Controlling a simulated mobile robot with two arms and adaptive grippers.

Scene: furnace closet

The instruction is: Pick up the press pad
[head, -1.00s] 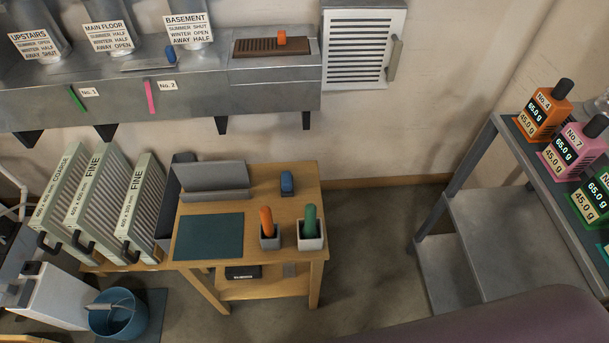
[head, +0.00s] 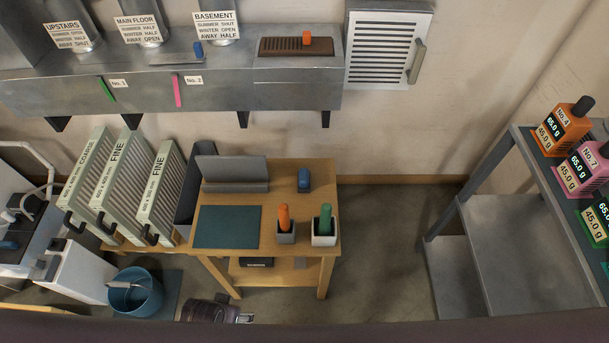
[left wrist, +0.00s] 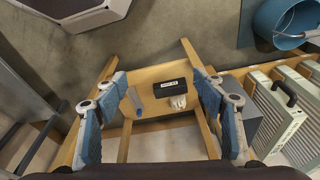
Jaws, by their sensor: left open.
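No item is readably marked as the press pad. A small black block with a white label (head: 257,262) lies on the lower shelf of the wooden table; it also shows in the left wrist view (left wrist: 170,87). A rounded blue block (head: 303,180) stands on the tabletop, right of the teal mat (head: 228,227). My left gripper (left wrist: 160,85) is open and empty, its blue-padded fingers spread either side of the shelf items in the left wrist view, apart from the black block. Part of my left arm shows at the bottom of the head view. My right gripper is not in view.
Orange-handled and green-handled tools stand in cups (head: 286,236) (head: 324,238) at the table's front right. Leaning filters (head: 118,180) and a blue bucket (head: 135,292) are left. A blue-handled tool (left wrist: 135,102) lies on the shelf. Grey shelving (head: 500,225) stands right, beyond clear floor.

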